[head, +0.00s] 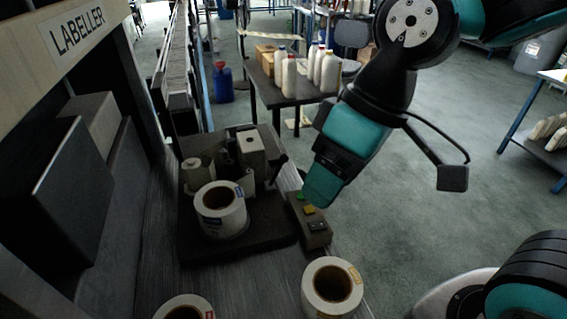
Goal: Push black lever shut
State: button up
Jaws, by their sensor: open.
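The labeller unit stands on a dark base plate (200,246) at the centre left and carries a large white label roll (219,211) and smaller rollers. A thin black bar (279,163) sticks out at the unit's back right edge and looks like the black lever. It is small and dark, so I cannot tell how far open it stands. My gripper (318,192), teal and black, hangs to the right of the bar and appears apart from it. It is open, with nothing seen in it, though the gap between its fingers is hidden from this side.
A control box (316,233) with green and yellow buttons sits just below my gripper. Loose label rolls stand in front, one at right (332,287) and one at left (184,309). Behind, a dark table (293,101) holds several white bottles. Open floor lies to the right.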

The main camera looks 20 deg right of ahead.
jog(key=w+d+f+n+t, duration=0.1)
jog(key=w+d+f, duration=0.15)
jog(key=w, duration=1.55)
jog(key=n+t+p, duration=0.1)
jog(key=n, duration=0.1)
send_near(287, 155)
jog(key=shift+t+h, duration=0.3)
jog(key=p+x, duration=0.1)
jog(key=x, duration=0.2)
jog(key=p+x, duration=0.2)
jog(key=x, duration=0.2)
jog(key=p+x, duration=0.2)
jog(key=x, duration=0.2)
jog(key=shift+s+a, duration=0.25)
jog(key=shift+a, duration=0.05)
